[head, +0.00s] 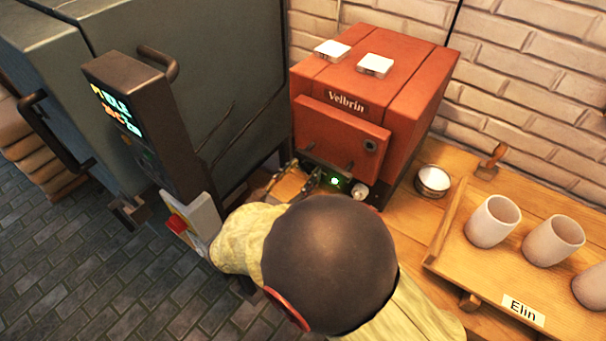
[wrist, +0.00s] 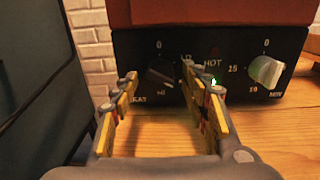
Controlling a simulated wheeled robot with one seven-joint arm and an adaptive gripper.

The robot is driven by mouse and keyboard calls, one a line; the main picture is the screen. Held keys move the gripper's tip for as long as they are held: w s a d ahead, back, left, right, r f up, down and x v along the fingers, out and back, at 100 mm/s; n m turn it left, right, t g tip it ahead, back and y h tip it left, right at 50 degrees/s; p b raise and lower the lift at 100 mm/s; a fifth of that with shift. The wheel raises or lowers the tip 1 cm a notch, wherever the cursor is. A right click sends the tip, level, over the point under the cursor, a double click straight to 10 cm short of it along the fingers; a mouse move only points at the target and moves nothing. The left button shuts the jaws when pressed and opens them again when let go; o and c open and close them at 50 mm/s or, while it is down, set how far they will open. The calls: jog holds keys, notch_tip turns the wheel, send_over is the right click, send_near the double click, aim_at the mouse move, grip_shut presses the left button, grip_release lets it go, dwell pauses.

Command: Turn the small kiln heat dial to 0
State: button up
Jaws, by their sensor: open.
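The small red kiln (head: 370,85) marked "Velbrin" stands on the wooden bench, with a black control panel (wrist: 222,55) low on its front. In the head view my gripper (head: 300,176) is at the panel's left end and the dial is hidden.
A pale minute dial (wrist: 266,71) is at the panel's right, beside a lit green light (wrist: 213,82). A large dark kiln (head: 225,60) stands close at left. A white-filled bowl (head: 433,180) and a tray (head: 440,235) of cups are at right.

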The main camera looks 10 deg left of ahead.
jog(key=shift+w+d, duration=0.1)
jog(key=shift+w, duration=0.15)
jog(key=shift+c, duration=0.6)
jog(key=c, duration=1)
